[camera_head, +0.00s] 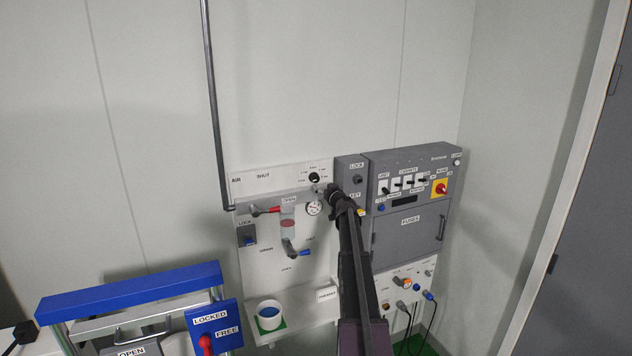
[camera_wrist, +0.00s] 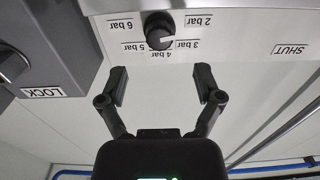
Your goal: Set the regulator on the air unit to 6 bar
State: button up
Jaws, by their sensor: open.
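The regulator knob (camera_wrist: 158,28) is black and round, on the white panel of the air unit (camera_head: 262,178). It shows in the head view too, as a small black knob (camera_head: 314,177). In the wrist view, which is upside down, labels from 2 bar to 6 bar surround it, and its white mark points toward 3 bar (camera_wrist: 185,43). The 6 bar label (camera_wrist: 119,25) is on the left there. My gripper (camera_wrist: 161,84) is open and empty, its fingers apart and short of the knob, roughly centred on it. In the head view my gripper (camera_head: 329,191) is just below right of the knob.
A round gauge (camera_head: 313,209) sits below the knob. A grey lock box (camera_wrist: 45,42) stands out close beside my fingers in the wrist view. The grey fuse cabinet (camera_head: 410,222) is right of my arm. A pipe (camera_head: 214,105) rises at the left.

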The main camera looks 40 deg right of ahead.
aim_at(316, 180)
jog(key=x, duration=0.8)
jog(key=shift+w, duration=0.1)
jog(key=c, duration=1.1)
jog(key=shift+c, duration=0.2)
